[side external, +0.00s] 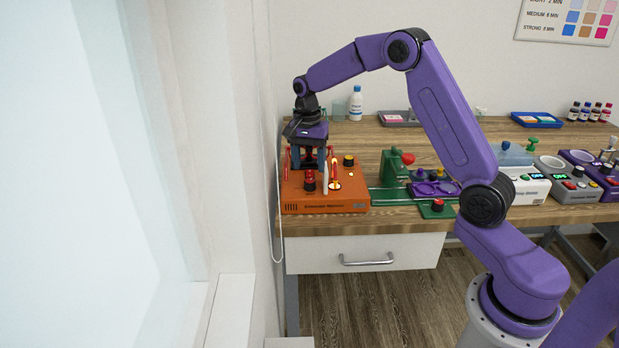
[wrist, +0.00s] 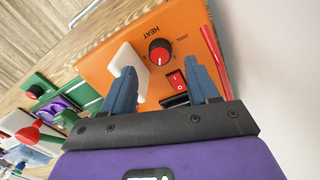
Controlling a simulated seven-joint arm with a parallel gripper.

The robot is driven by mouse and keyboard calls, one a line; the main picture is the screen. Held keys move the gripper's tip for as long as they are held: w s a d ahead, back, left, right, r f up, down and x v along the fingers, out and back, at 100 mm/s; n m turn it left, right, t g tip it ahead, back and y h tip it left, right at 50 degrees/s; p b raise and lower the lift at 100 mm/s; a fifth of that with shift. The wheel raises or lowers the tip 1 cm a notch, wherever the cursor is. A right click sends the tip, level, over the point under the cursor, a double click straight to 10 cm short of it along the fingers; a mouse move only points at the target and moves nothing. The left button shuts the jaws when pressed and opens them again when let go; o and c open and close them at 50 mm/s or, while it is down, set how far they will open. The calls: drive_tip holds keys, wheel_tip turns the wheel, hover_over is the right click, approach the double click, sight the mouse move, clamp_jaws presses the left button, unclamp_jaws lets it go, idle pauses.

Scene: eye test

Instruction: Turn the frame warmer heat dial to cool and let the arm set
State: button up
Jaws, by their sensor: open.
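The frame warmer (side external: 335,202) is an orange box on the left end of the bench; its top also shows in the wrist view (wrist: 102,68). Its heat dial (wrist: 160,51) is a black knob with a red cap and a white mark. HEAT is printed beside it and a smaller label, apparently COOL, to its right. I cannot tell the setting. A red-topped black knob (side external: 310,181) shows in the side view, near the fingers. My gripper (wrist: 160,66) is open above the warmer (side external: 309,166), blue fingers either side of the dial in the picture; contact is unclear. No spectacle arm is discernible.
A red rocker switch (wrist: 176,80) lies close to the dial. A white piece (wrist: 127,60) stands beside the left finger. A red rod (wrist: 213,52) rises at the warmer's edge. Green equipment (side external: 395,168) stands to the right. A wall closes the left side.

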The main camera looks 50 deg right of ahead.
sight(310, 181)
drive_tip(key=shift+f, duration=2.6)
drive_tip(key=c, duration=1)
